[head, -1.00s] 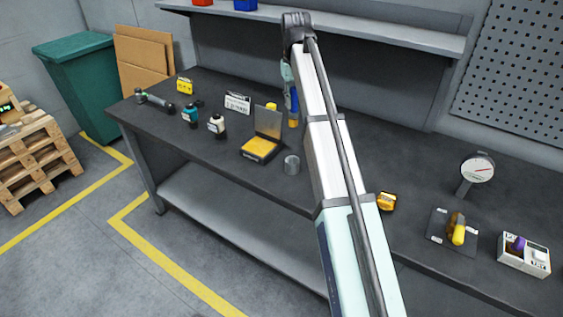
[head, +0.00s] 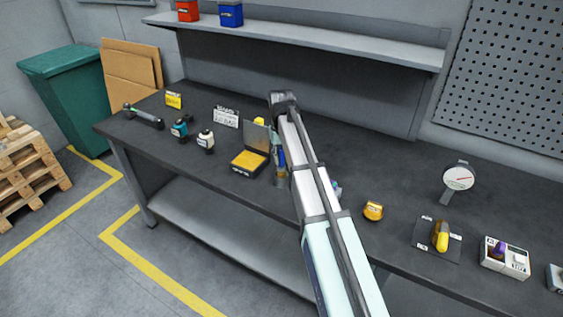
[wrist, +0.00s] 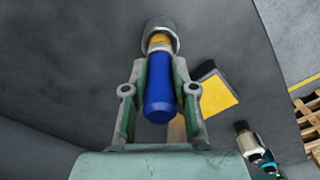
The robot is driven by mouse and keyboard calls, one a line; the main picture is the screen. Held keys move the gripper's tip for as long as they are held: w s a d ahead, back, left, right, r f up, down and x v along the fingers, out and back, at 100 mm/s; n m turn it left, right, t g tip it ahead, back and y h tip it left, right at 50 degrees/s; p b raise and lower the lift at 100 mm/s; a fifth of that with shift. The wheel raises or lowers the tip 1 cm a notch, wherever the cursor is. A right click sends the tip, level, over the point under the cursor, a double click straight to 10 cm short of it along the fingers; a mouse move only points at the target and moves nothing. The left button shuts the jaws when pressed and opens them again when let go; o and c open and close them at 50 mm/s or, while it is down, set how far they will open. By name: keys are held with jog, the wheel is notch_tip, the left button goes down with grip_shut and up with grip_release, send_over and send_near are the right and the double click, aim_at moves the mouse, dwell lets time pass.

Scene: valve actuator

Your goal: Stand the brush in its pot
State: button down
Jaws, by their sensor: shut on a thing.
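The brush (wrist: 160,90) has a blue handle and a yellow-orange lower part. My gripper (wrist: 160,70) is shut on it, with one finger on each side of the handle. The grey round pot (wrist: 162,22) lies at the brush's far end in the wrist view. The yellow-orange part appears within the pot's rim; how deep it sits is hidden. In the head view the brush (head: 282,160) looks upright over the pot (head: 280,183), beside my arm, which partly covers both.
A yellow box with a raised grey lid (head: 249,162) stands close left of the pot. Small bottles (head: 205,141) are farther left. An orange item (head: 373,211), a gauge (head: 458,178) and a yellow-handled valve (head: 441,236) are to the right. A shelf (head: 300,38) runs behind.

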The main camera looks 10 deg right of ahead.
aim_at(282, 166)
jog(key=shift+f, duration=1.4)
jog(key=shift+f, duration=0.15)
jog(key=c, duration=0.9)
grip_release()
jog(key=shift+c, duration=0.2)
notch_tip(282, 166, up, 12)
jog(key=shift+r+b, duration=0.15)
jog(key=shift+b, duration=1.05)
